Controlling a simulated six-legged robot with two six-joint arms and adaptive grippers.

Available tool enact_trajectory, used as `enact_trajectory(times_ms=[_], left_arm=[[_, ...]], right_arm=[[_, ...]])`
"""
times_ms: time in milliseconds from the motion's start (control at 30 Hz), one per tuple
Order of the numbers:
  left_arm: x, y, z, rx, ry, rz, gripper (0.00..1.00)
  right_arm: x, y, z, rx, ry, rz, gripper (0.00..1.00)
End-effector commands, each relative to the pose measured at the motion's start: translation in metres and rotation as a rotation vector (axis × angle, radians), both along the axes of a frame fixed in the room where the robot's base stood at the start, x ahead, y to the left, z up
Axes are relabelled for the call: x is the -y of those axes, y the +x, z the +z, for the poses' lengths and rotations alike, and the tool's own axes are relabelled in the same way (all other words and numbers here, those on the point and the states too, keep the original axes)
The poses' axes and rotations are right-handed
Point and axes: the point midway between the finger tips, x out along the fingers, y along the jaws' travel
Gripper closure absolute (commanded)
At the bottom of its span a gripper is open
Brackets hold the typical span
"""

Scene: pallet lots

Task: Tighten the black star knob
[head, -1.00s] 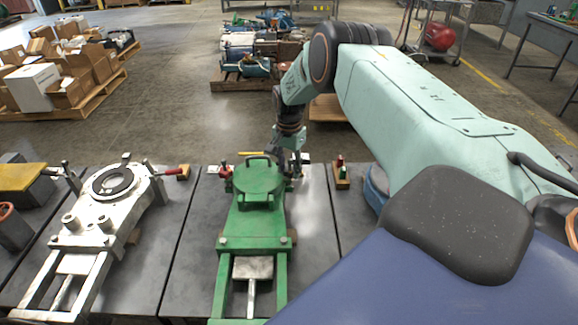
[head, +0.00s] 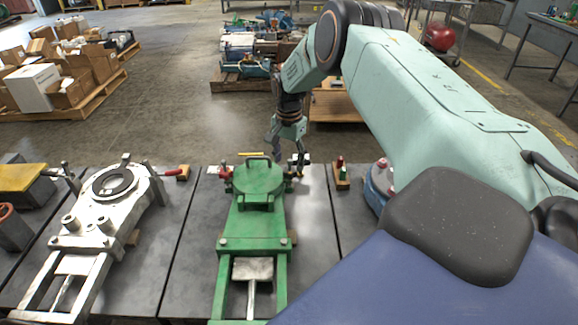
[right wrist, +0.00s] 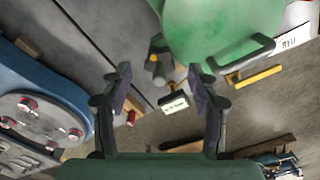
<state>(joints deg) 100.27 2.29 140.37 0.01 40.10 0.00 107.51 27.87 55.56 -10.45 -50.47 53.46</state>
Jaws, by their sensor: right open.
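The green machine (head: 258,200) with a round handled lid stands on the dark bench in the middle of the head view. My right gripper (head: 287,156) is open over its far right edge, and its two fingers show apart in the right wrist view (right wrist: 160,78). Between the fingertips, beside the green lid (right wrist: 215,35), is a small grey-black clamp part (right wrist: 157,66) with a yellow spot. A white-labelled tag (right wrist: 173,103) is beside it. I cannot make out a star shape, so I cannot tell if this part is the black star knob. My left gripper is out of view.
A small block with red and green pieces (head: 341,175) is to the right of the green machine.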

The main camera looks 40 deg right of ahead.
Motion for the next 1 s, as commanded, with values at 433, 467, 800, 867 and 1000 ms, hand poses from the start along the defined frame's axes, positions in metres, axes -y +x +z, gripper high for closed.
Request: enact_trajectory(times_ms=[433,467,800,867,1000], left_arm=[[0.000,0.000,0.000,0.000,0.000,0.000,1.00],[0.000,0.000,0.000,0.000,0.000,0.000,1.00],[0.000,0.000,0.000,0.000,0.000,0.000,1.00],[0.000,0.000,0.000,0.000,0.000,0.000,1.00],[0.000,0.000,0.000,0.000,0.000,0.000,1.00]], right_arm=[[0.000,0.000,0.079,0.001,-0.001,0.000,0.40],[0.000,0.000,0.081,0.001,-0.001,0.000,0.40],[0.000,0.000,0.087,0.000,-0.001,-0.001,0.40],[0.000,0.000,0.087,0.000,-0.001,-0.001,0.40],[0.000,0.000,0.087,0.000,-0.001,0.000,0.40]])
